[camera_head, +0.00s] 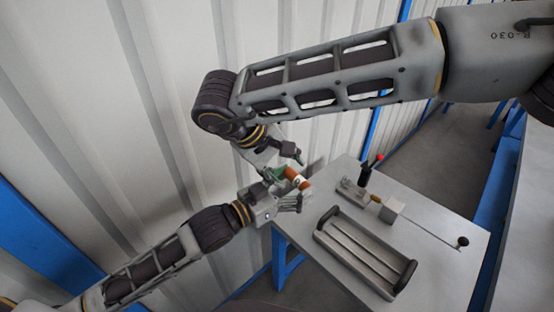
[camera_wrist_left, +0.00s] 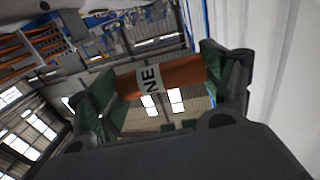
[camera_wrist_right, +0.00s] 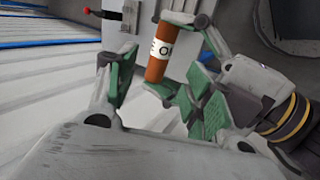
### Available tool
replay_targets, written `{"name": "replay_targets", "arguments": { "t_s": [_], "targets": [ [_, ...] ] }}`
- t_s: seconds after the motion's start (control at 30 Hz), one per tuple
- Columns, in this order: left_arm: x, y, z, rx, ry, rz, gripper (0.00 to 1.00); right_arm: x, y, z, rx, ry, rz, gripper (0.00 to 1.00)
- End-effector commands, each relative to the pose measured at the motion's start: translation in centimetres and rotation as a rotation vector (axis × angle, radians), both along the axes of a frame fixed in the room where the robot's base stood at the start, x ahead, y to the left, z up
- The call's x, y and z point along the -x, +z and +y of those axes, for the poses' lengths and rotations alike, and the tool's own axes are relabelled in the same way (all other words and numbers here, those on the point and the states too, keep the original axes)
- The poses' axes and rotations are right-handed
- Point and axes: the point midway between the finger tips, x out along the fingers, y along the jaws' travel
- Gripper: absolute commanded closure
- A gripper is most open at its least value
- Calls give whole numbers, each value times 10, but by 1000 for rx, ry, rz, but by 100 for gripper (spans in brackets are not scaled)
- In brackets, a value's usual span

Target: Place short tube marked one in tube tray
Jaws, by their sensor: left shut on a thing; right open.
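In the right wrist view the tube (camera_wrist_right: 161,54) stands beyond my right gripper (camera_wrist_right: 160,92), whose green-padded fingers are open and empty. My right gripper (camera_head: 286,163) is close above the tube in the head view. The tube tray (camera_head: 352,267), grey with long grooves and dark end handles, appears empty.
The grey table (camera_head: 442,272) carries a fixture with a pale block (camera_head: 391,209) and a red-tipped dark lever (camera_head: 379,157) behind the tray. A dark round knob (camera_head: 463,241) is at the right. A corrugated white wall (camera_head: 150,130) stands close on the left.

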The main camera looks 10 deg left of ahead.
Motion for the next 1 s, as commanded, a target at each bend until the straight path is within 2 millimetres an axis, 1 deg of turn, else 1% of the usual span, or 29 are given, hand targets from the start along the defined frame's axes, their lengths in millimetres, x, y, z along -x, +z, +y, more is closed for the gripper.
{"name": "replay_targets", "arguments": {
  "t_s": [0.3,0.5,0.7,1.0],
  "targets": [
    [0,1,0,1,0,-2,49,-16,-32,-14,0,-1,0,48],
    [0,1,0,1,0,-2,49,-24,-48,-20,-1,0,-1,48],
    [0,1,0,1,0,-2,49,-28,-55,-23,0,-1,0,48],
    [0,1,0,1,0,-2,49,-28,-56,-24,-1,0,-1,48]
  ]
}}
